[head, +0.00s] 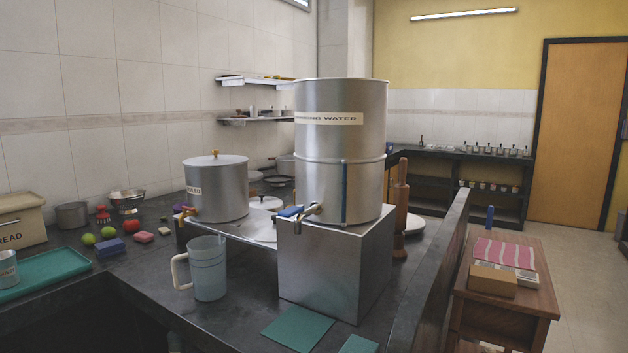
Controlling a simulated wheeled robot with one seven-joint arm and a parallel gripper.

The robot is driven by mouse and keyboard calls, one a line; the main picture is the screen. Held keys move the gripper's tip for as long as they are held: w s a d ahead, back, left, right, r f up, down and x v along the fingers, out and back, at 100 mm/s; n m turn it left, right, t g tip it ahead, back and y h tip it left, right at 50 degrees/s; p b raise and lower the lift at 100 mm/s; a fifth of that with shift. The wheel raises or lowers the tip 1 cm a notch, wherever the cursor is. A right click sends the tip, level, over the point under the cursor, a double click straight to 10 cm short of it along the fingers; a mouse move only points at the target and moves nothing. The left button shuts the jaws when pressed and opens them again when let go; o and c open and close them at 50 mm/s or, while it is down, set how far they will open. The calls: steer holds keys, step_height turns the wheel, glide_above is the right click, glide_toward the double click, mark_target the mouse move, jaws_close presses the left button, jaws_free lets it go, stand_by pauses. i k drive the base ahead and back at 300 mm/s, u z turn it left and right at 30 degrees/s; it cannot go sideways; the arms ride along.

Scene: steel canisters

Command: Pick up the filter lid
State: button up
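A tall two-part steel canister (341,140) with a label ending in "WATER" stands on a steel box stand (335,262). A blue-handled tap (297,212) is on its lower part. No lid or knob shows on its top rim, and its inside is hidden. A pale round lid with a small knob (266,203) lies behind and left of the stand, partly hidden. A pale flat disc (415,224) lies to the right, partly behind the stand and a wooden pestle-like post. I cannot tell which is the filter lid. My gripper is not in view.
A smaller lidded steel canister (217,189) with a tap stands left on a steel platform. A blue-grey jug (208,268) stands in front. Teal mats (296,327) lie at the counter's front. A raised dark edge (430,275) bounds the right; a wooden side table (506,290) stands beyond.

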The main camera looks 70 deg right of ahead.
mark_target(261, 229)
steer(key=k, duration=0.9)
steer(key=u, duration=1)
steer(key=i, duration=0.75)
steer(key=z, duration=3.25)
